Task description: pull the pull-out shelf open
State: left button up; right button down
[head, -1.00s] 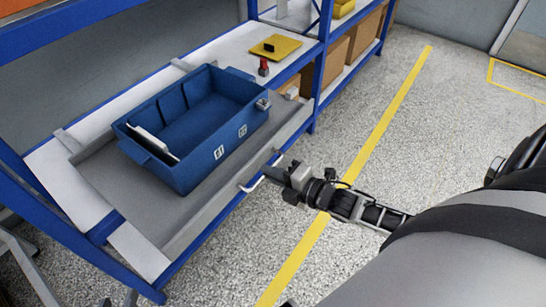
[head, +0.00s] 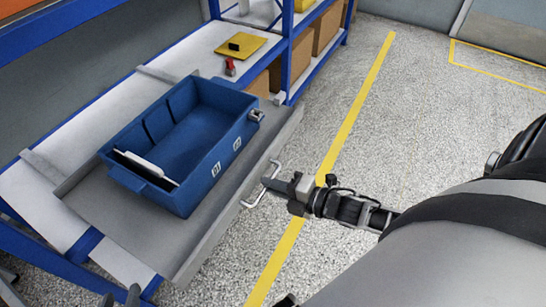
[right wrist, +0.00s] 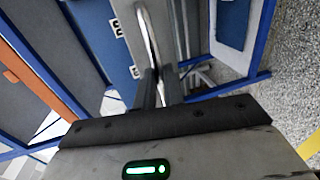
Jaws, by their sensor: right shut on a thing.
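The pull-out shelf (head: 215,222) is a grey tray that sticks out past the front of the blue rack. A blue bin (head: 190,135) with white labels stands on it. A pale bar handle (head: 250,203) is on the shelf's front; it also shows in the right wrist view (right wrist: 148,35). My right gripper (head: 270,186) is shut on the handle, its fingers (right wrist: 158,88) around the bar.
A yellow plate (head: 241,46) with a black block and a small red-topped item (head: 230,67) lie on the rack's white deck. Cardboard boxes (head: 325,28) sit at the back. The speckled floor (head: 400,120) with a yellow line (head: 345,125) is clear right of the shelf.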

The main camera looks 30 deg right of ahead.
jog(key=c, duration=1.5)
grip_release()
jog(key=shift+s, duration=0.1)
pick_arm(q)
jog(key=shift+r+p, duration=0.35)
jog(key=shift+p, duration=0.5)
pick_arm(e)
jog(key=v, duration=1.5)
jog(key=shift+s+d, duration=0.3)
